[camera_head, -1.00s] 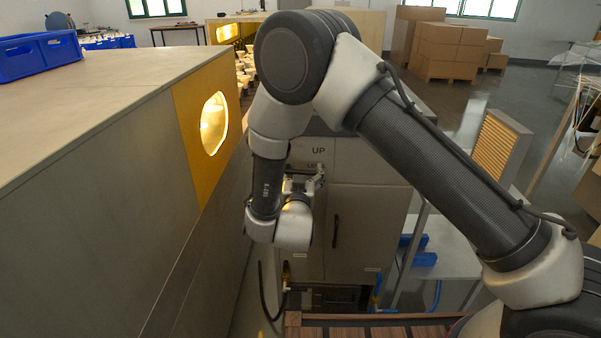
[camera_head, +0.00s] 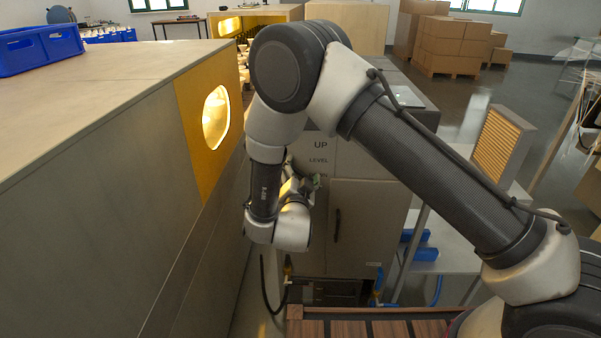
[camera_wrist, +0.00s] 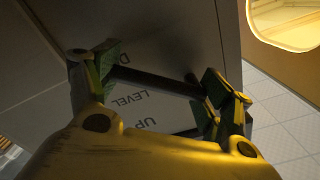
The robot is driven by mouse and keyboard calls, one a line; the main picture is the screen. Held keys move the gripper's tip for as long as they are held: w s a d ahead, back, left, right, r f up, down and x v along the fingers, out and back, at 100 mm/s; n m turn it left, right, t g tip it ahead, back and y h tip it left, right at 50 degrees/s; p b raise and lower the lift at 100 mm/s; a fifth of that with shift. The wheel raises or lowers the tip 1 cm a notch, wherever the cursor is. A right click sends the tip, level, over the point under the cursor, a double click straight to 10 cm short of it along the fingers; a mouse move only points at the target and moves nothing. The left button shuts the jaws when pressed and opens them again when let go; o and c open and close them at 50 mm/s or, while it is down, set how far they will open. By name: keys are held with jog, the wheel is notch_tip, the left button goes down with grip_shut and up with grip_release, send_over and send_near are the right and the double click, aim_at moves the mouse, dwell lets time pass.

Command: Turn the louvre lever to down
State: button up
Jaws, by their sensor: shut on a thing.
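The louvre lever (camera_wrist: 155,82) is a dark bar in the wrist view, in front of a grey panel (camera_wrist: 190,35) with the words UP and LEVEL and a partly hidden label that starts with D. My gripper (camera_wrist: 162,84) is shut on the lever, with one fingertip at each end of the bar. In the head view my gripper (camera_head: 303,183) is at the front of the grey cabinet (camera_head: 365,225), just below the words UP and LEVEL. My arm and wrist hide the lever's lower surroundings there, so its exact angle is unclear.
A long grey bench housing (camera_head: 90,180) with a lit yellow window (camera_head: 216,118) runs close along the left of my arm. A blue crate (camera_head: 38,50) stands on it. A slatted filter panel (camera_head: 500,145) stands at the right. Cardboard boxes (camera_head: 445,50) are stacked behind.

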jog(key=shift+r+m, duration=0.1)
jog(key=shift+m, duration=0.2)
jog(key=o, duration=1.4)
jog(key=shift+w, duration=0.1)
jog(key=shift+s, duration=0.5)
jog(key=s, duration=1.1)
jog(key=shift+s+a, duration=0.1)
jog(key=shift+a, duration=0.1)
